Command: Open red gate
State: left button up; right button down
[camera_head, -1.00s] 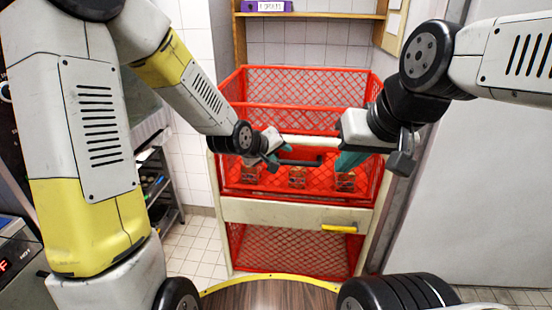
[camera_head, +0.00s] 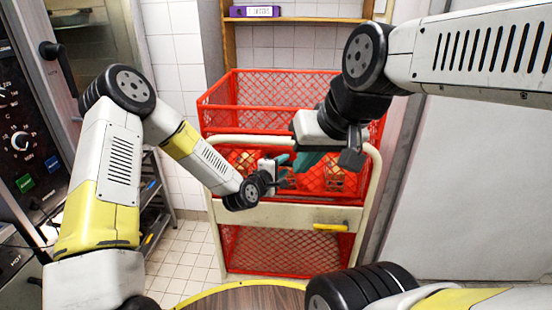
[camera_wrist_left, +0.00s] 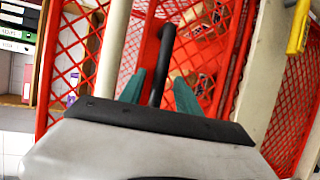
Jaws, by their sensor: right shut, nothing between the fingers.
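The red mesh gate (camera_head: 350,187) is on the front of a cream-framed trolley, below its cream rail, and looks closed. In the left wrist view a black handle bar (camera_wrist_left: 160,70) runs in front of the red mesh. My left gripper (camera_head: 283,174) is at the front of the gate. In the left wrist view its teal fingertips (camera_wrist_left: 159,78) are on either side of the black handle, with narrow gaps, so it looks open around it. My right gripper (camera_head: 308,160) is shut and empty, above and close to the left one, hiding part of the gate.
A cream panel with a yellow handle (camera_head: 330,227) is below the gate, above a lower red mesh section (camera_head: 285,250). Small packages (camera_head: 335,178) sit behind the mesh. Floor (camera_head: 185,255) is clear at left.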

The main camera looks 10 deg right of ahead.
pick_arm(q)
jog(key=shift+x, duration=1.3)
grip_shut()
dwell(0.5)
